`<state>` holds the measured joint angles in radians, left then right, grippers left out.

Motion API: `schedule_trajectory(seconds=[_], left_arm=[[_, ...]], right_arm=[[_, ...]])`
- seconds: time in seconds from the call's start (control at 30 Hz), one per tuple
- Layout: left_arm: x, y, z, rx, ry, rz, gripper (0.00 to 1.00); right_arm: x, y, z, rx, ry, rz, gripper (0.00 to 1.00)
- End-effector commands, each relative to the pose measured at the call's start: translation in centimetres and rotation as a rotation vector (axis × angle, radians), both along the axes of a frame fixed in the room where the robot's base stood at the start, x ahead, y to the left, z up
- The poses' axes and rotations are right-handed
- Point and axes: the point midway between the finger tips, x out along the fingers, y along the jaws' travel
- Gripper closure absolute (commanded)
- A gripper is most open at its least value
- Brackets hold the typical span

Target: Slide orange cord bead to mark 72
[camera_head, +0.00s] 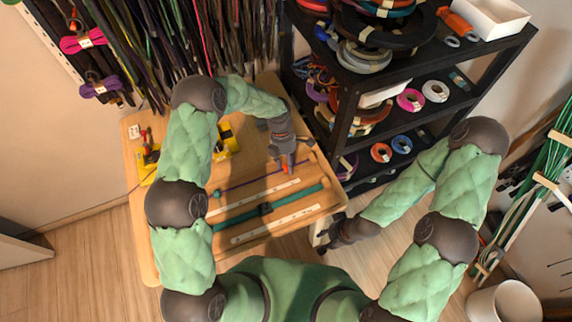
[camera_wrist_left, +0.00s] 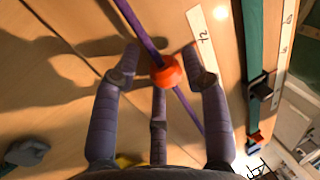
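The orange bead (camera_head: 287,168) sits on the purple cord (camera_head: 245,184), which runs across the wooden board. In the left wrist view the bead (camera_wrist_left: 166,72) is between the fingertips of my left gripper (camera_wrist_left: 164,66), with a small gap on the left side; the right finger is close to it, contact unclear. A white scale strip (camera_wrist_left: 208,40) lies beside the cord, and its mark 72 (camera_wrist_left: 203,39) shows near the bead, slightly farther up the picture. My left gripper (camera_head: 285,160) hides part of the bead from the head. My right gripper (camera_head: 345,232) is off the board's right edge, its fingers unclear.
A teal strap (camera_head: 232,222) with a dark buckle (camera_head: 265,208) and a second white strip (camera_head: 275,224) lie nearer my body. Yellow-and-black items (camera_head: 226,142) stand at the back. A black shelf (camera_head: 345,125) with coils stands right of the table.

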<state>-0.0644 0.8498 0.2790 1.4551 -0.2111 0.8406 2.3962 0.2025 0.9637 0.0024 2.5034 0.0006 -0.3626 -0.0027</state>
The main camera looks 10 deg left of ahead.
Motion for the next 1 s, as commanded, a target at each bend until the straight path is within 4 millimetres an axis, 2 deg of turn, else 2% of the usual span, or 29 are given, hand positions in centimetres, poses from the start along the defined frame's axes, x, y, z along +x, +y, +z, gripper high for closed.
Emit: schedule_trajectory(seconds=[0.33,0.47,0.8,1.0], left_arm=[[-0.1,0.0,0.1,0.001,0.004,-0.002,0.47],[0.1,0.2,1.0,0.001,0.004,-0.002,0.47],[1.9,1.2,7.0,0.001,0.000,-0.001,0.47],[2.7,1.6,10.0,0.000,0.001,-0.001,0.47]], right_arm=[[0.0,0.0,0.0,0.000,0.000,0.000,0.60],[0.0,0.0,0.0,0.000,0.000,0.000,0.60],[0.0,0.0,0.0,0.000,0.000,0.000,0.60],[0.0,0.0,0.0,0.000,0.000,0.000,0.60]])
